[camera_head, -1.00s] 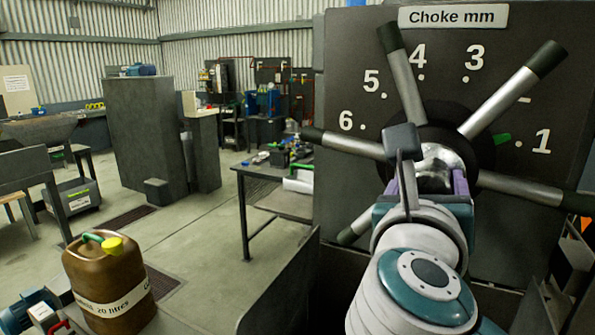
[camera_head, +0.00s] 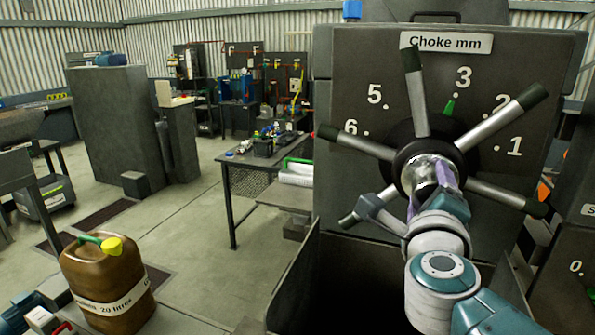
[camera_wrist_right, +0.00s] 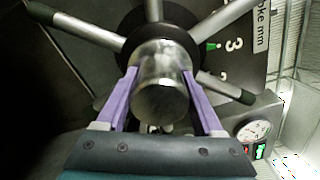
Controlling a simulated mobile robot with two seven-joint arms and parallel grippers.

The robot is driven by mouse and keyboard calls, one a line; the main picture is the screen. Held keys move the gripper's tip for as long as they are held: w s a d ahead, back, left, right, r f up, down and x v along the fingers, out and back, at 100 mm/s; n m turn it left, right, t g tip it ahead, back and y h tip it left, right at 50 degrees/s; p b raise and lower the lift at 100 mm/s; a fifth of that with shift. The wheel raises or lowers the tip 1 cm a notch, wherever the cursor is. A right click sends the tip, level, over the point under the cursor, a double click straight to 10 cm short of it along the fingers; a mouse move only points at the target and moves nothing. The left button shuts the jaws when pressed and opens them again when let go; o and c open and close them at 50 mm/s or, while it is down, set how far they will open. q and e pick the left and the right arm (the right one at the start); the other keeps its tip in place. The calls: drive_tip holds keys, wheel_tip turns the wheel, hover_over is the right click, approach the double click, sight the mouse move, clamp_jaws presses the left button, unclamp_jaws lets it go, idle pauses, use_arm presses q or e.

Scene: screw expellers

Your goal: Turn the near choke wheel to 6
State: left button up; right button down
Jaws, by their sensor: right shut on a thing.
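The near choke wheel (camera_head: 486,127) has several metal spokes with dark grips around a shiny hub (camera_head: 419,172). It is mounted on a dark panel (camera_head: 350,95) labelled "Choke mm", with numbers 1 to 6 around it; the 4 is hidden behind a spoke. The green pointer (camera_head: 450,107) is at the 3, and also shows beside the 3 in the right wrist view (camera_wrist_right: 212,46). My right gripper (camera_head: 432,182) is shut on the hub, with its purple fingers on either side of it in the right wrist view (camera_wrist_right: 160,92). My left gripper is not in view.
A work table (camera_head: 236,156) with tools stands left of the panel. A brown jerrycan (camera_head: 105,285) is at the lower left. A gauge (camera_wrist_right: 253,130) shows at the right wrist view's lower right. Open floor lies between the table and the grey cabinet (camera_head: 115,130).

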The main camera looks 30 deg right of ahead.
drive_tip(key=shift+r+n, duration=0.1)
drive_tip(key=shift+n, duration=0.4)
drive_tip(key=shift+n+p, duration=0.65)
drive_tip(key=shift+n, duration=0.35)
drive_tip(key=n+p, duration=0.2)
drive_tip(key=n, duration=0.3)
drive_tip(key=shift+f, duration=0.2)
drive_tip(key=n+p, duration=0.1)
drive_tip(key=n, duration=0.3)
drive_tip(key=shift+n, duration=0.4)
drive_tip(key=n+p, duration=0.1)
drive_tip(key=n, duration=0.3)
drive_tip(key=shift+f, duration=0.15)
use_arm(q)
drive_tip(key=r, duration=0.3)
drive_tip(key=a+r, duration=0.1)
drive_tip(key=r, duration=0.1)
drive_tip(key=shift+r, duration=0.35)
use_arm(e)
drive_tip(key=shift+n, duration=0.3)
unclamp_jaws()
drive_tip(key=shift+d, duration=0.1)
